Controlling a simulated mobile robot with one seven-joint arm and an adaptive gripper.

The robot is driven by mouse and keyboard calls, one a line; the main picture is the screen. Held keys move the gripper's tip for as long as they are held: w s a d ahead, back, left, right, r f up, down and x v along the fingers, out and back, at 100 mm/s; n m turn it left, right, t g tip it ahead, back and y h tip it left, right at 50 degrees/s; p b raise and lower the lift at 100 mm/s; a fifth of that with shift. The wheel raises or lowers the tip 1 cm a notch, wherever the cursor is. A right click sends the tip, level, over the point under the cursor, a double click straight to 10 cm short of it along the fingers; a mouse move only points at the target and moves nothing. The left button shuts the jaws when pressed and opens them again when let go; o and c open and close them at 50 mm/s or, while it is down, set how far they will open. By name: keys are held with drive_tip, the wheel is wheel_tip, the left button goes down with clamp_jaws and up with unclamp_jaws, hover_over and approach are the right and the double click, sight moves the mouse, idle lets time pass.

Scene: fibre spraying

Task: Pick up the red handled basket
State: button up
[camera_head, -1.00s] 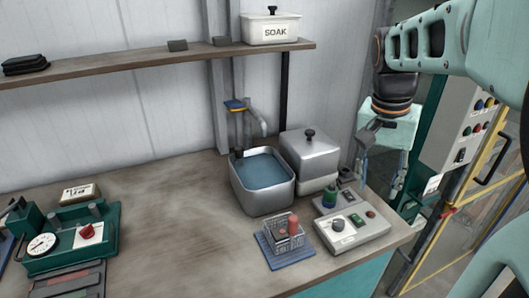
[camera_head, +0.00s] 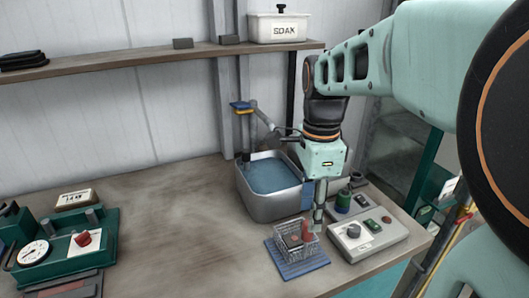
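The small wire basket (camera_head: 290,245) with a red upright handle (camera_head: 307,232) stands on a blue ribbed mat (camera_head: 296,268) near the front edge of the bench. My gripper (camera_head: 317,226) points down at the basket's right side, with its fingertips close to the red handle. The fingers show almost edge-on, so I cannot tell whether they are open or shut, or whether they touch the handle.
A metal basin of water (camera_head: 262,206) stands behind the basket. A grey control box (camera_head: 372,246) with knobs is close on the right. A green device with a dial (camera_head: 67,247) is at far left. The bench (camera_head: 175,230) between is clear.

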sight(307, 237)
drive_tip(key=shift+w+a+f, duration=0.1)
drive_tip(key=shift+f, duration=3.1)
drive_tip(key=shift+c, duration=0.4)
clamp_jaws()
